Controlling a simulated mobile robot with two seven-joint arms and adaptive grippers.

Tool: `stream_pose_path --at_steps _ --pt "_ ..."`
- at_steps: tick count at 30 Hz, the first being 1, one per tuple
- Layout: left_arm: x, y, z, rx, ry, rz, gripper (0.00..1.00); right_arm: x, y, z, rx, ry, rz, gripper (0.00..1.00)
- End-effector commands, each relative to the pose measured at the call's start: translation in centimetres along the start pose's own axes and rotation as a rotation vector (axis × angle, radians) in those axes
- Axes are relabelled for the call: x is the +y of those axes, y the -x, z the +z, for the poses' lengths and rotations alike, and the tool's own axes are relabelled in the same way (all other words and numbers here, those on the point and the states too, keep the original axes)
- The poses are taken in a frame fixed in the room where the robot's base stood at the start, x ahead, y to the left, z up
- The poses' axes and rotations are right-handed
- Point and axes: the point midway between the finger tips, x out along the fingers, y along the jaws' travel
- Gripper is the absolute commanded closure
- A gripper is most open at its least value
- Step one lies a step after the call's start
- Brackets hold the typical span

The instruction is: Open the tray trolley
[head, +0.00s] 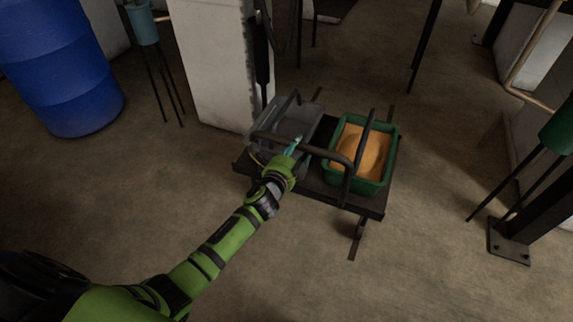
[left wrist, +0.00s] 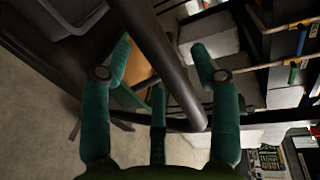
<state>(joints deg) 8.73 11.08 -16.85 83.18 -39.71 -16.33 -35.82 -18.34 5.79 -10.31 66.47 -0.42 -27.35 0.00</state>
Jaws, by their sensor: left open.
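The tray trolley (head: 376,209) is a low dark platform on the floor at the middle of the head view. It carries a grey bin (head: 265,113) on the left and a green crate (head: 393,150) on the right. A dark handle bar (head: 330,154) runs above the platform. My left gripper (head: 297,145) is open at this bar, over the grey bin's near side. In the left wrist view the dark bar (left wrist: 165,65) passes between its spread teal fingers, which are not closed on it. Whether any finger touches the bar is unclear. My right gripper is out of view.
The green crate holds an orange mass (head: 371,147). A pale pillar (head: 208,60) stands just behind the trolley on the left, and a blue drum (head: 62,70) farther left. A dark post with a base plate (head: 508,246) stands at right. The front floor is clear.

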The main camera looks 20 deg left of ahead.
Motion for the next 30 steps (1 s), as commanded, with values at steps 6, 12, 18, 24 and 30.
stream_pose_path --at_steps 6,12,18,24,30 --pt "0.1 4.3 -0.1 0.003 -0.001 0.002 0.39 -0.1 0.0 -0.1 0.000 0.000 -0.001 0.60" --pt "0.1 7.9 -0.1 0.002 0.001 0.003 0.39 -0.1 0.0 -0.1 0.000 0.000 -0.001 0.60" --pt "0.0 9.7 0.0 0.001 0.000 0.001 0.39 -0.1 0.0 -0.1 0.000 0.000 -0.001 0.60" --pt "0.0 10.0 0.0 0.000 0.000 0.001 0.39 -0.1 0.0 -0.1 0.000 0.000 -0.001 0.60" --pt "0.0 10.0 0.0 0.001 0.000 0.001 0.39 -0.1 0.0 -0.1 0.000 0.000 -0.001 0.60"
